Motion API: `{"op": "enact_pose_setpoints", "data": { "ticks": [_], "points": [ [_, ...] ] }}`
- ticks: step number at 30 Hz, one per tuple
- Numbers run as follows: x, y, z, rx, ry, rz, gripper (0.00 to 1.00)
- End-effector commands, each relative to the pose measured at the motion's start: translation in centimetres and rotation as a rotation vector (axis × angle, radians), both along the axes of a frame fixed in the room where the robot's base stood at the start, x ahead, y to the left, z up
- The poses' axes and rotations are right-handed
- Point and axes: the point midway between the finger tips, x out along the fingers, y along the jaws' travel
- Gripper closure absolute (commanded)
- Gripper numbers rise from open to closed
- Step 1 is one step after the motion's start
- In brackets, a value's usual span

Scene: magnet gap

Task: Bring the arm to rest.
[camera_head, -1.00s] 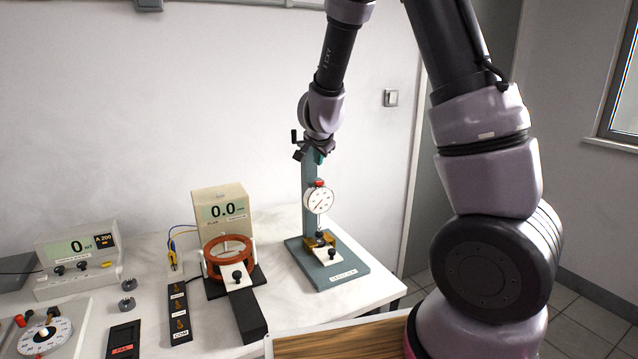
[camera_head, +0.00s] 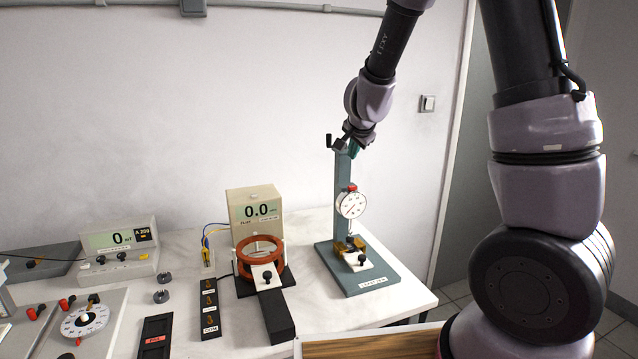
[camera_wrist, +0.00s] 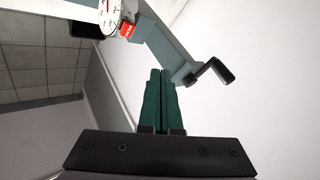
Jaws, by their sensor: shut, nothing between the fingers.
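My gripper (camera_head: 355,150) is at the top of the dial gauge stand (camera_head: 342,180), beside its crank handle in the head view. In the wrist view my gripper's green fingers (camera_wrist: 159,100) are together with nothing between them. The stand's post (camera_wrist: 165,45) passes close beyond the fingertips, with the black crank (camera_wrist: 212,76) to their right. Whether the fingers touch the post cannot be told. My arm reaches up and over from the right side of the head view.
The dial gauge (camera_head: 351,205) is on the stand. Left of it are an orange coil (camera_head: 260,272), a flux meter (camera_head: 255,212), another meter (camera_head: 118,247) and a dial box (camera_head: 85,320). A wooden-topped surface (camera_head: 370,347) is at the front.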

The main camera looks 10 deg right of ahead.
Motion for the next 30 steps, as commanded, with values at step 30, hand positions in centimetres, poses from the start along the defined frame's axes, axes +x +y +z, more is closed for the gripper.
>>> {"op": "enact_pose_setpoints", "data": {
  "ticks": [30],
  "points": [
    [-30.8, -6.5, 15.3, -0.167, 0.135, 0.492, 1.0]
  ]
}}
